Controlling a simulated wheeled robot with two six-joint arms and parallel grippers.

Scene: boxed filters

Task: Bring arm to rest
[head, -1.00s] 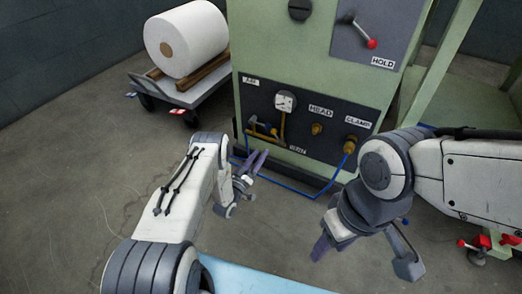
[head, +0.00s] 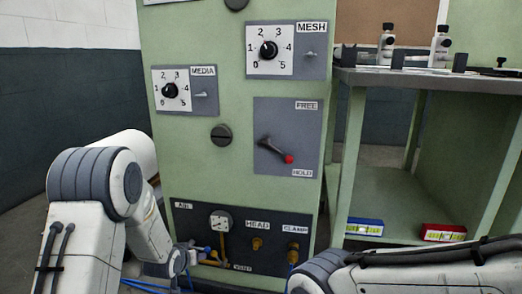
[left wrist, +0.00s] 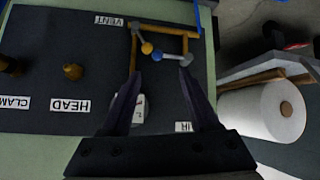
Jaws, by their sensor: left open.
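My left arm (head: 92,225) comes in from the left and bends down to the dark lower panel. My left gripper shows in the left wrist view (left wrist: 160,75), its two dark fingers apart with nothing held between them. They face the small brass pipework (left wrist: 165,30), which has a yellow ball and a blue ball. Whether the fingers touch it I cannot tell. A white gauge (head: 220,221) sits beside the pipework and is partly hidden by a finger in the wrist view. My right arm (head: 400,272) lies across the bottom right; its gripper is out of view.
The green machine (head: 185,120) fills the middle, with MEDIA dial (head: 170,91), MESH dial (head: 268,50) and a red-tipped lever (head: 275,150) slanting toward HOLD. A green bench (head: 430,78) stands at right, with blue (head: 364,227) and red (head: 443,233) boxes below. A white roll (left wrist: 265,110) lies beside the machine.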

